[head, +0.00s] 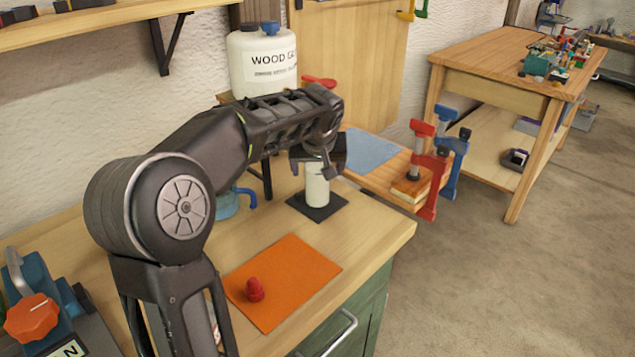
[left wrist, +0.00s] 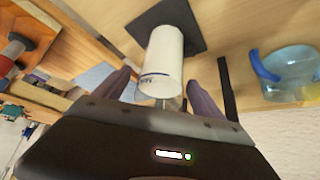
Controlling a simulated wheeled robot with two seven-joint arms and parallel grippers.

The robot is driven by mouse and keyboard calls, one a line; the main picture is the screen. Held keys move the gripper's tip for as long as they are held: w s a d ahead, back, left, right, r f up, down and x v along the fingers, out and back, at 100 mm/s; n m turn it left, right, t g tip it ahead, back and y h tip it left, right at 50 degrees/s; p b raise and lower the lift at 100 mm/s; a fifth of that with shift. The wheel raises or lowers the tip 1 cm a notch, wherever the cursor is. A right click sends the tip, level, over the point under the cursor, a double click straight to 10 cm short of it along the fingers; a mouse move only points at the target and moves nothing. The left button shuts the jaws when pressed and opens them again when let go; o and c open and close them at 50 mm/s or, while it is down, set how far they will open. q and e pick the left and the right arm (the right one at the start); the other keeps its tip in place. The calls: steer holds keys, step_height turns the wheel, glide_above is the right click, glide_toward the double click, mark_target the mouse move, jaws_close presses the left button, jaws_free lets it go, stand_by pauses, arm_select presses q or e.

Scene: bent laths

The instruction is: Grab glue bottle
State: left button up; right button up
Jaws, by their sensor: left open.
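A small white bottle (head: 317,188), the likely glue bottle, stands upright on a black square pad (head: 330,207) on the near bench. My left gripper (head: 318,163) is open at the bottle's upper part and hides its top in the head view. In the left wrist view the white bottle (left wrist: 163,58) shows between the two fingers of the left gripper (left wrist: 158,85). I cannot tell whether either finger touches it. A large white jug (head: 263,72) labelled WOOD G… stands behind my arm. My right gripper is not in view.
An orange mat (head: 298,275) with a small red object (head: 255,290) lies in front. A blue-handled clear jug (left wrist: 290,72) is beside the bottle. Red (head: 428,185) and blue (head: 455,165) clamps grip wood at the right. A blue cloth (head: 368,150) lies behind.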

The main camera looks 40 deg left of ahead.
arm_select(q)
steer(key=c, duration=1.6)
jaws_close()
steer(key=shift+r, duration=0.2)
